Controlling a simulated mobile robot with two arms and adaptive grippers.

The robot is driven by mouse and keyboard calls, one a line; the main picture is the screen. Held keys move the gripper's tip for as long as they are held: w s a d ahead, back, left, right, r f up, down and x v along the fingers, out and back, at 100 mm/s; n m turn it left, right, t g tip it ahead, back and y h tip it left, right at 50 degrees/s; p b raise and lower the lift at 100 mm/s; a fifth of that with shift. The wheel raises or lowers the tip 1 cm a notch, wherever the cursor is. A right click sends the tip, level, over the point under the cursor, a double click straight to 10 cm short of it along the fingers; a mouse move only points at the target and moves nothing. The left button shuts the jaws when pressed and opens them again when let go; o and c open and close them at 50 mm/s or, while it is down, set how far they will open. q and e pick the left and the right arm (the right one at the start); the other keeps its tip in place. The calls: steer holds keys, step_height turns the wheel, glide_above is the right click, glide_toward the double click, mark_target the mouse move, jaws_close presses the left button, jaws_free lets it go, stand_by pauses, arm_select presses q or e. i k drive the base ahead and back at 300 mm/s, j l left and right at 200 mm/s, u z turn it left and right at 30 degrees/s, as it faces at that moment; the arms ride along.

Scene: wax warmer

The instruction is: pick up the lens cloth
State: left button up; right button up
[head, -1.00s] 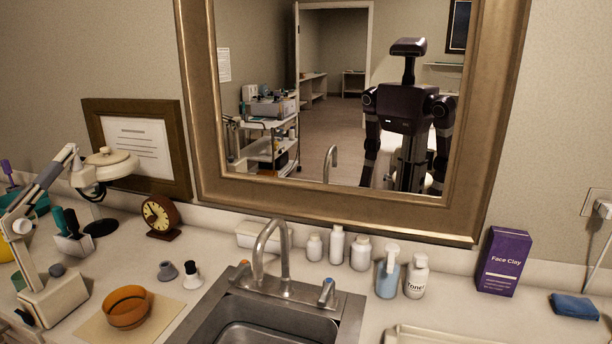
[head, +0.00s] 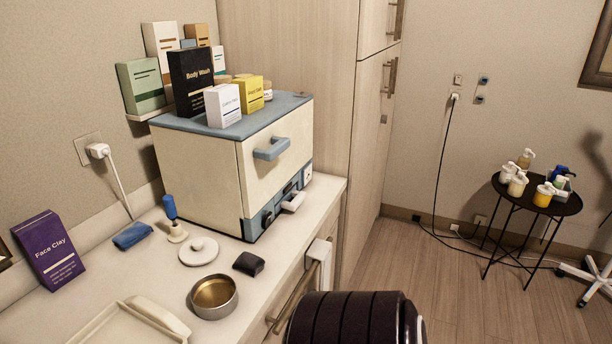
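A small blue folded cloth (head: 133,235), which looks like the lens cloth, lies on the counter (head: 85,300). It is between the purple Face Clay box (head: 48,250) and the cream cabinet-like warmer (head: 203,175), below a wall plug. Its top is uncovered. A small dark folded-looking item (head: 249,263) lies near the counter's front edge; I cannot tell what it is. Neither of my grippers is in view.
A blue-handled tool (head: 172,218), a white lid (head: 199,251), a metal tin of wax (head: 214,296) and a cream tray (head: 120,325) stand around the cloth. A plug cord (head: 118,185) hangs close behind it. A black side table (head: 537,197) holds bottles at right.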

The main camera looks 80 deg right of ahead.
mark_target(251, 264)
steer(key=z, duration=1.95)
steer(key=i+l+u, duration=0.1)
steer(key=l, duration=0.25)
